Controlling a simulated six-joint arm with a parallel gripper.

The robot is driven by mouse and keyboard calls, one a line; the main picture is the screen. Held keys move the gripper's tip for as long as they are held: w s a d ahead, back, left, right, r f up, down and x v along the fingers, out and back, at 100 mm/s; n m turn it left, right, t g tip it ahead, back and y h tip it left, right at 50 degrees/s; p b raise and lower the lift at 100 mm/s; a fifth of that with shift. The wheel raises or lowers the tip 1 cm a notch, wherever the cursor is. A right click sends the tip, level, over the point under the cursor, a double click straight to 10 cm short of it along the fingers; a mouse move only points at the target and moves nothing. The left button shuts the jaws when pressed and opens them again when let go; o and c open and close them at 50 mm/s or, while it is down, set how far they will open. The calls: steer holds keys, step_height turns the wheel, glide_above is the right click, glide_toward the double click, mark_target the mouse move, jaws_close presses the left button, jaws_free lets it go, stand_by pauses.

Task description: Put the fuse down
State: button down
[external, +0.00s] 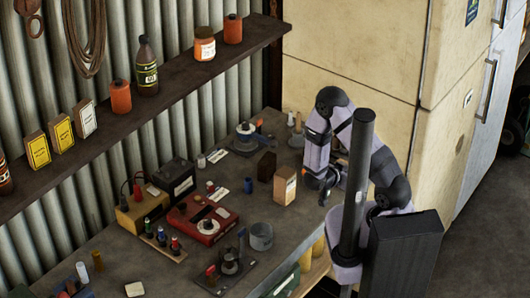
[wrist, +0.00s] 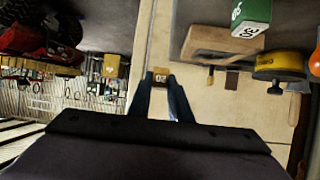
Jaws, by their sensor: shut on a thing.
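My gripper (wrist: 160,88) shows in the wrist view with its two dark fingers on either side of a small tan-yellow block with a number on it, the fuse (wrist: 160,76). The fingers are shut on it. It appears held clear, over a pale surface. In the external view my gripper (external: 324,186) is low at the right edge of the workbench (external: 228,163), just right of a tan box (external: 285,186). The fuse is too small and hidden to make out there.
A green block marked 30 (wrist: 251,18), a wooden piece (wrist: 215,42) and a yellow round thing (wrist: 283,62) lie right in the wrist view.

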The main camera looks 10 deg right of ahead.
step_height(320, 180, up, 10)
steer(key=r, duration=0.1)
steer(key=n+t+y+b, duration=0.3)
steer(key=n+t+y, duration=0.1)
steer(key=n+y, duration=1.1)
glide_above(232, 179)
steer(key=shift+f+p, duration=1.5)
steer(key=shift+f, duration=6.05)
steer(key=shift+s+f, duration=0.1)
steer(key=shift+f, duration=0.05)
steer(key=shift+f+b, duration=0.65)
steer(key=shift+b, duration=0.05)
